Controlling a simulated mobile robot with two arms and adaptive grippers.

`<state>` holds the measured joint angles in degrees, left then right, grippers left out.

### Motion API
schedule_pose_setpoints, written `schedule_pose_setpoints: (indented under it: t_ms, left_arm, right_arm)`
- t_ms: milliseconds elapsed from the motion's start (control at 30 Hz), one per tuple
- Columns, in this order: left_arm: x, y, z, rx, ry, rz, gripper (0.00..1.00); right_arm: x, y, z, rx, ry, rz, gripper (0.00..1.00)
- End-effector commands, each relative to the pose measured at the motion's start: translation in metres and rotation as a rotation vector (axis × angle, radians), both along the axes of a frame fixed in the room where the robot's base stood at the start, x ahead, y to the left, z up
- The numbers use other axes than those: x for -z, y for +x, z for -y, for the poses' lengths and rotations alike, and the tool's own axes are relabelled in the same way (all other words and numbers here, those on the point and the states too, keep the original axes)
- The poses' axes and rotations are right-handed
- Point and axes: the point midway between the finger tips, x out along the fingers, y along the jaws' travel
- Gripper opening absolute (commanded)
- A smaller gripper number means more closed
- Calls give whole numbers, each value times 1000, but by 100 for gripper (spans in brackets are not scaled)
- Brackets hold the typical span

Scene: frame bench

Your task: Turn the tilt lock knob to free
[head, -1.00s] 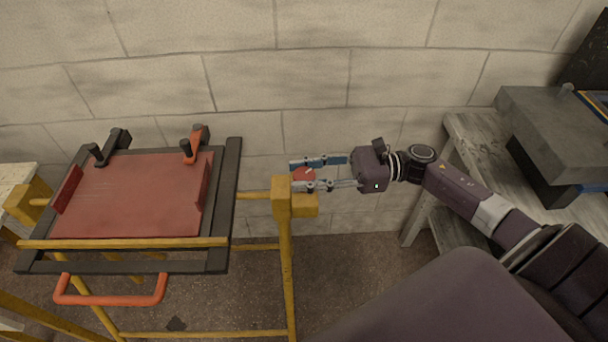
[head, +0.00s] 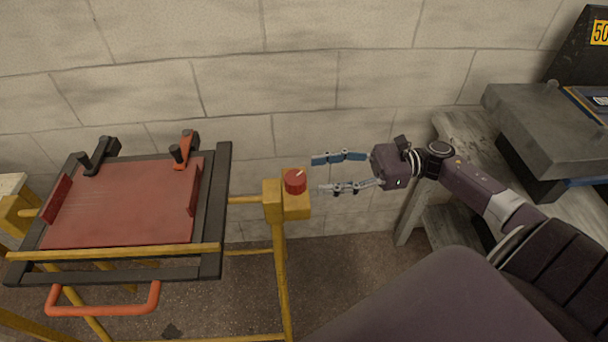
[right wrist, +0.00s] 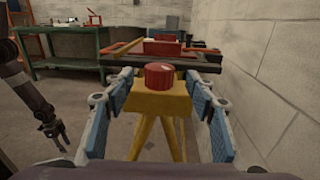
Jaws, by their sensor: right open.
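The tilt lock knob (head: 295,182) is a red round cap with a pale line, on a yellow block (head: 296,207) at the right end of the frame's bar. In the right wrist view the knob (right wrist: 159,76) sits centred beyond and between my finger pads. My right gripper (head: 322,174) is open and empty, just right of the knob and apart from it. A dark arm with a gripper (right wrist: 54,130), seemingly my left, hangs at the left of the right wrist view; its jaws are too small to read.
The tilting frame holds a red plate (head: 125,205) with black and orange clamps, and an orange handle (head: 103,302) below. A block wall (head: 300,80) stands close behind. A grey bench (head: 455,155) with a machine is at right. A green table (right wrist: 75,58) shows farther off.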

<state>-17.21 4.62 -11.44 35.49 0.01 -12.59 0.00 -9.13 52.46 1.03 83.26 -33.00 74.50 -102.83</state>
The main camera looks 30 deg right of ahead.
Motion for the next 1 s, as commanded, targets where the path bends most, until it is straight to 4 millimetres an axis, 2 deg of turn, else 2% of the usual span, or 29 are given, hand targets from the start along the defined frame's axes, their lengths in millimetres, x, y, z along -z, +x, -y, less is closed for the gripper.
schedule_pose_setpoints:
  t_ms: [100, 300, 767, 867, 967, 1000]
  left_arm:
    - [0, 0, 1, 0, -1, 1, 34]
    - [0, 1, 1, 0, -1, 1, 34]
    - [0, 1, 1, 1, -1, 1, 34]
    - [0, 1, 1, 1, -1, 1, 34]
    - [0, 1, 1, 1, -1, 1, 34]
    - [0, 1, 1, 1, -1, 1, 34]
  right_arm:
    - [1, -9, 23, 3, -1, -2, 51]
    - [0, -18, 45, 1, -1, -1, 51]
    - [5, -16, 50, 23, 18, -25, 51]
    - [27, 0, 58, 136, 106, -149, 51]
    - [78, 25, 76, 351, 295, -401, 51]
    - [107, 32, 86, 454, 398, -529, 51]
